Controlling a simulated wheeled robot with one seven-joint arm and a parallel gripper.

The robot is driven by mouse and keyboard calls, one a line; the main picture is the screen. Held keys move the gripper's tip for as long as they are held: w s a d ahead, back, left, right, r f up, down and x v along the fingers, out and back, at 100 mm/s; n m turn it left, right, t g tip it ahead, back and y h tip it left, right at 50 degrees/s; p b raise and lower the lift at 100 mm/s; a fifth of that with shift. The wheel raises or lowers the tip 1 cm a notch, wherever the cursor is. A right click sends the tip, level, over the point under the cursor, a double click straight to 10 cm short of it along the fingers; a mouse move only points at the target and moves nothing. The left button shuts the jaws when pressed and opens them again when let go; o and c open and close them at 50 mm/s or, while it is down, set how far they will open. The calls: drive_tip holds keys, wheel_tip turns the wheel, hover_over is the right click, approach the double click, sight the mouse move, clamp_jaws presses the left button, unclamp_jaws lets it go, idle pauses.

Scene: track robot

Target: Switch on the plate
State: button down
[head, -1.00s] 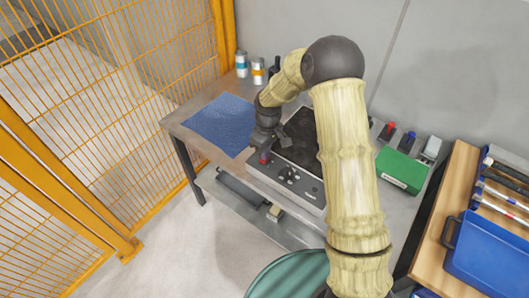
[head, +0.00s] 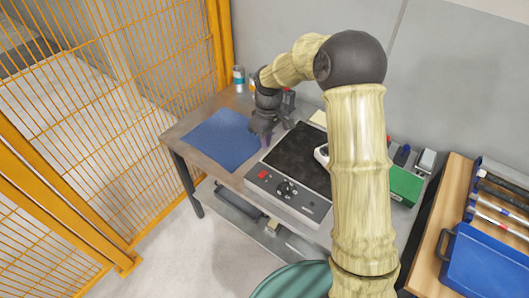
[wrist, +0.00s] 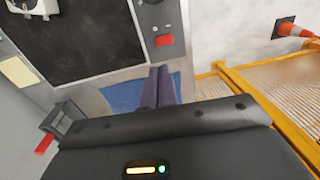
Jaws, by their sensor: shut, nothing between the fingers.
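The plate (head: 302,148) is a flat unit with a black top on the metal table. Its front panel (head: 312,205) has a red switch (head: 263,174) at the left end and a black knob (head: 286,188) near the middle. The red switch also shows in the wrist view (wrist: 165,41); I cannot tell its position. My gripper (head: 265,140) is shut and empty, pointing down by the plate's back left side, near the blue mat (head: 215,143). In the wrist view its closed fingers (wrist: 158,84) are apart from the switch.
A white object (head: 321,154) sits on the plate's right part, partly hidden by my arm. A green box (head: 405,186) stands to the right. Cans (head: 239,75) stand at the back left. A yellow fence (head: 110,120) is left, a blue bin (head: 490,258) right.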

drive_tip(key=shift+w+d+r, duration=0.1)
drive_tip(key=shift+r, duration=0.75)
drive_tip(key=shift+s+a+r+g+p, duration=0.1)
drive_tip(key=shift+s+a+g+p, duration=0.35)
drive_tip(key=shift+p, duration=0.45)
drive_tip(key=p, duration=0.2)
approach(260, 176)
drive_tip(key=f, duration=0.4)
drive_tip(key=s+f, duration=0.1)
drive_tip(key=shift+d+f, duration=0.1)
drive_tip(key=shift+f, duration=0.8)
